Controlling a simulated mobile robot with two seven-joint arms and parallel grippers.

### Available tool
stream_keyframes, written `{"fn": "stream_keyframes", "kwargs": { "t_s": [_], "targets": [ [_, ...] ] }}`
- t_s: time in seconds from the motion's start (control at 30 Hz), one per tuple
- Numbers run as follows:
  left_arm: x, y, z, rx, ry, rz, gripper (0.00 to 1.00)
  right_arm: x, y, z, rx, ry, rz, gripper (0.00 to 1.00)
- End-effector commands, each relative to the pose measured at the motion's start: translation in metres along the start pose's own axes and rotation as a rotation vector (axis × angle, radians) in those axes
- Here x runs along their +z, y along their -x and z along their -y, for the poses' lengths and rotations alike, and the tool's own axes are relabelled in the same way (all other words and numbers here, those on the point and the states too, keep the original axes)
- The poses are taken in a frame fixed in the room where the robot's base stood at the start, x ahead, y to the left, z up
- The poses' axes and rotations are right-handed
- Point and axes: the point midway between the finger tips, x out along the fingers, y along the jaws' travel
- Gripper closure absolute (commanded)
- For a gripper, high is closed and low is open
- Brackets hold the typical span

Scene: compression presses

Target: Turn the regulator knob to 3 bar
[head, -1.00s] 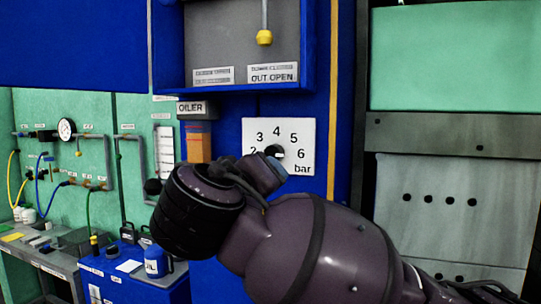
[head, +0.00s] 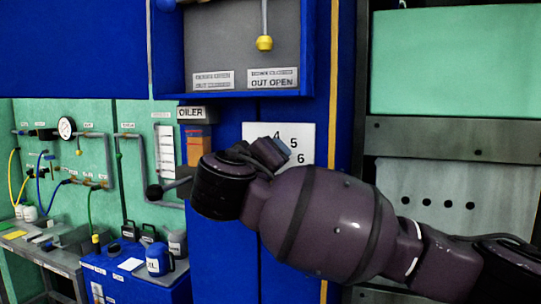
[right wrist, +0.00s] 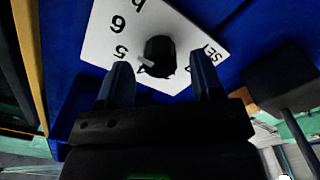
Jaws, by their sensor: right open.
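The regulator's white dial plate (head: 308,135) is on the blue panel in the head view. My right arm covers its lower left and the knob there; the 4, 5 and 6 show. In the right wrist view the plate (right wrist: 95,40) fills the top, with a black round knob (right wrist: 160,54). The knob has a pale pointer on the side of the 5 and a partly hidden digit; its exact reading is unclear. My right gripper (right wrist: 163,72) is open, its two fingers on either side in front of the knob, with no clear contact. My left gripper is out of view.
An OILER label (head: 191,112) and an orange block (head: 195,150) are left of the plate. A blue cabinet box (head: 245,50) juts out above. A grey press frame (head: 450,135) stands at right.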

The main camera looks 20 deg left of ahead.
Motion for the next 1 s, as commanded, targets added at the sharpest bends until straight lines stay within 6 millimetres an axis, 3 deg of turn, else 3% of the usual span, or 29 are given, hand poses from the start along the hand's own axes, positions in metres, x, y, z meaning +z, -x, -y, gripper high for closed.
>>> {"fn": "stream_keyframes", "kwargs": {
  "t_s": [0.2, 0.47, 0.8, 1.0],
  "targets": [
    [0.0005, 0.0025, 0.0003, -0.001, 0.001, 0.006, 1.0, 0.0001, -0.012, 0.0001, -0.001, 0.001, 0.0, 0.4],
    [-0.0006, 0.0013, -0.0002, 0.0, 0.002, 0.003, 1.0, 0.0003, -0.0127, 0.0003, -0.001, 0.0, 0.0, 0.4],
    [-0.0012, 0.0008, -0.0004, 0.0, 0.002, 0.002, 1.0, 0.0002, -0.0124, 0.0002, -0.001, 0.0, 0.0, 0.89],
    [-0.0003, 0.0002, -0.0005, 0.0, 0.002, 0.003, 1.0, 0.0004, -0.0123, 0.0005, -0.001, 0.012, 0.0, 0.89]
  ]
}}
